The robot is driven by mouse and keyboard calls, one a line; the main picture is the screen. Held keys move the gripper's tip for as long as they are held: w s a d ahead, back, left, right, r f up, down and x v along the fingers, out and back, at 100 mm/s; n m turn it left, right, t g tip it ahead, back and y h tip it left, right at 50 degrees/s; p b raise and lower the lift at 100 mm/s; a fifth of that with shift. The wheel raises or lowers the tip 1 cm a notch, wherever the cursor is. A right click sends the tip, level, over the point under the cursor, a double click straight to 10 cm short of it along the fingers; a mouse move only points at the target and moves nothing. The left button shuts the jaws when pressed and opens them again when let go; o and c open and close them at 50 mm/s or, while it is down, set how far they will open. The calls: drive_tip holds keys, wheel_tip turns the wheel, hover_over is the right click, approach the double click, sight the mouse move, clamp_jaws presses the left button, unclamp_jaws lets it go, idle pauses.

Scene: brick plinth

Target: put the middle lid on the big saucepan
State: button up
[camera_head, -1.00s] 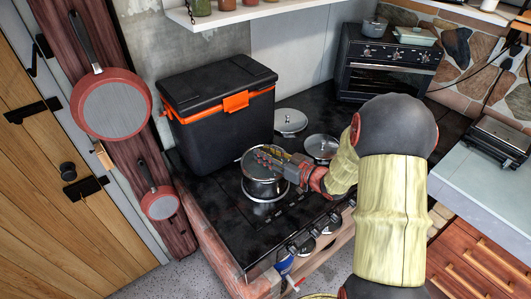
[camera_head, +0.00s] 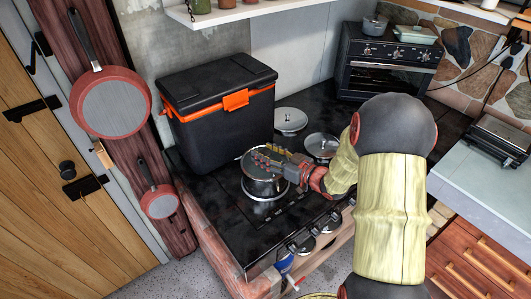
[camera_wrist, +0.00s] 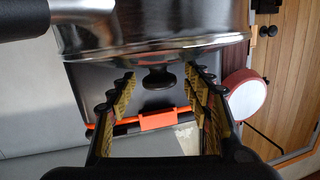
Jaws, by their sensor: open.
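The big saucepan (camera_head: 265,187) is a shiny steel pot on the black stovetop. A steel lid lies on its top; in the wrist view the lid (camera_wrist: 200,47) shows edge-on against the pan (camera_wrist: 160,20), with no clear gap. Its dark knob (camera_wrist: 157,78) sits between my fingertips, apart from both. My gripper (camera_head: 266,157) is open over the lid, and its fingers (camera_wrist: 162,82) are spread either side of the knob in the wrist view. Two other lids lie flat on the stovetop behind and right: one farther back (camera_head: 290,119), one nearer my wrist (camera_head: 321,146).
A black cooler box with an orange latch (camera_head: 222,115) stands close behind and left of the pan. A small oven (camera_head: 385,72) stands at the back right. Red pans (camera_head: 112,102) hang at left. A shelf (camera_head: 235,12) runs above the cooler.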

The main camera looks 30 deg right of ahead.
drive_tip(key=v, duration=1.2)
drive_tip(key=shift+f, duration=0.15)
idle(0.3)
